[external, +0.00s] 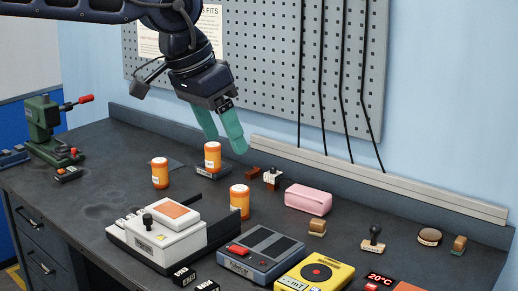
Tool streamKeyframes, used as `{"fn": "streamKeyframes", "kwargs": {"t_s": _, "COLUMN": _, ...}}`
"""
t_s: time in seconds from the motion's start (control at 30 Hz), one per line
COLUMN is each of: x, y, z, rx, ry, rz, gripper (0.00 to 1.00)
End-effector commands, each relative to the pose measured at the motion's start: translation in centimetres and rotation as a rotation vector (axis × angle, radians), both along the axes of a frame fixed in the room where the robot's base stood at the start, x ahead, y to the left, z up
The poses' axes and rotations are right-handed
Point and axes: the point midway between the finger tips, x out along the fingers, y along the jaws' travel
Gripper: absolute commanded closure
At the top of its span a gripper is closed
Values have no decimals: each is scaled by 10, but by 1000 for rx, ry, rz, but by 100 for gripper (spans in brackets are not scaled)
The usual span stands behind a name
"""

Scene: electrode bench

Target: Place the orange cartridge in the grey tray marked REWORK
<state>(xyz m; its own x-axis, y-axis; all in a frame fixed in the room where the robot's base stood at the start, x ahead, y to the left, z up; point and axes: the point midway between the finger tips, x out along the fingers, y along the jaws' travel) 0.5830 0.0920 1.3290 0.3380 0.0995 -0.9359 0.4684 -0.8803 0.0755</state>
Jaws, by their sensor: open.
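Three orange cartridges with white labels stand upright. One orange cartridge (212,157) is on a small dark grey tray (208,174); the other orange cartridges, at left (160,175) and nearer the front (240,202), are lower in the picture. I cannot tell which one the task means. My gripper (225,143), with green fingers, is open and empty, tilted down above and to the right of the cartridge on the tray. I cannot tell whether its left finger touches that cartridge. No REWORK marking is readable, so I cannot tell whether this tray is the one named.
A white device (160,240), a grey device (262,253) and a yellow meter (315,272) fill the front. A pink box (308,199) and small stamp-like items lie at right. A green press (45,130) stands at left. The bench's left middle is clear.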

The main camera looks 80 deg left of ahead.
Motion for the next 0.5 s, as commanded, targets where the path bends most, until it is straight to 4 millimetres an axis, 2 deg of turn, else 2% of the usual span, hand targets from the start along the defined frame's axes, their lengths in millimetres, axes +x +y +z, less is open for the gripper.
{"fn": "streamKeyframes", "kwargs": {"t_s": 0.03, "x": -15, "y": -20, "z": -3, "rx": 4, "ry": -4, "rz": -39, "gripper": 30}}
{"fn": "streamKeyframes", "kwargs": {"t_s": 0.2, "x": -63, "y": -74, "z": -19, "rx": 21, "ry": -11, "rz": -159, "gripper": 30}}
{"fn": "streamKeyframes", "kwargs": {"t_s": 0.4, "x": -122, "y": -124, "z": -48, "rx": 45, "ry": -20, "rz": -298, "gripper": 30}}
{"fn": "streamKeyframes", "kwargs": {"t_s": 0.5, "x": -150, "y": -143, "z": -65, "rx": 58, "ry": -24, "rz": -363, "gripper": 30}}
